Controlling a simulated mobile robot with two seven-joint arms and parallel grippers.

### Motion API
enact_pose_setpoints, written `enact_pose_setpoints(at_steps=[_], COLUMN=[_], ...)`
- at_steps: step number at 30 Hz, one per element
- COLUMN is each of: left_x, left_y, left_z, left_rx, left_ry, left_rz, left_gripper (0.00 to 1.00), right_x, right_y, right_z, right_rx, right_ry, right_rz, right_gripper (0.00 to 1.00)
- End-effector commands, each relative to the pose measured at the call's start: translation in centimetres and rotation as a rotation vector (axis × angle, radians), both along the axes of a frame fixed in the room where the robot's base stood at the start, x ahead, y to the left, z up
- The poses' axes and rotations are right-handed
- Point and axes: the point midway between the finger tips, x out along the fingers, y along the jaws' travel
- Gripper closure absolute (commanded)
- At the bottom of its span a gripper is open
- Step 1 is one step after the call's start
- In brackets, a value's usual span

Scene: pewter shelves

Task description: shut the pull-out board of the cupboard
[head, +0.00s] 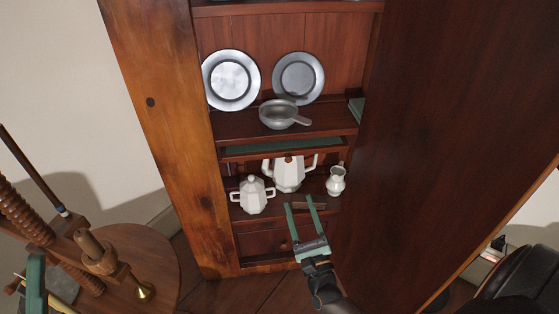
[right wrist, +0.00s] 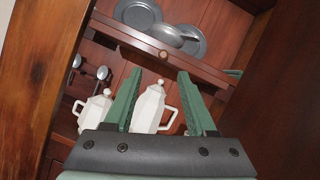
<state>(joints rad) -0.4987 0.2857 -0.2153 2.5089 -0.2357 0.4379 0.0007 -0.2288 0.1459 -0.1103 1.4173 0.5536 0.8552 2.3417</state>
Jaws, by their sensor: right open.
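The cupboard (head: 166,120) stands open at its front. Its pull-out board (head: 283,147) has a green top and juts out a little below the shelf with the plates. In the right wrist view I see the board (right wrist: 115,33) from below, with a round knob (right wrist: 163,55) on its front edge. My right gripper (head: 301,202) is open and empty, in front of the lower shelf and below the board. Its green fingers also show in the right wrist view (right wrist: 160,75), pointing up towards the knob, apart from it. A green part at the lower left looks like my left gripper (head: 36,275), mostly cut off.
White pots (head: 288,174) and a small white jug (head: 336,181) stand on the lower shelf behind my right gripper. Pewter plates (head: 231,80) and a pan (head: 280,114) are above. A large dark panel (head: 450,110) bounds the right; a round wooden table (head: 150,255) stands at left.

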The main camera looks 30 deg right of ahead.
Motion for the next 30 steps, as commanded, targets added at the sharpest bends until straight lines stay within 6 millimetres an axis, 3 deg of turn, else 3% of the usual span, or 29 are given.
enact_pose_setpoints(at_steps=[5, 21, 30], left_x=[0.0, 0.0, 0.0], left_y=[0.0, 0.0, 0.0], left_z=[-0.1, -0.9, -1.1], left_rx=[-0.001, -0.010, -0.014], left_ry=[0.001, 0.008, 0.012], left_rz=[-0.001, -0.006, -0.009], left_gripper=[0.50, 0.50, 0.50], right_x=[-0.1, 8.6, 10.6], right_y=[-0.9, -3.4, -3.9], right_z=[-0.2, 3.4, 4.2], right_rx=[0.092, 0.087, 0.085], right_ry=[-0.014, -0.014, -0.012], right_rz=[-0.002, 0.000, 0.001], right_gripper=[0.43, 0.43, 0.43])
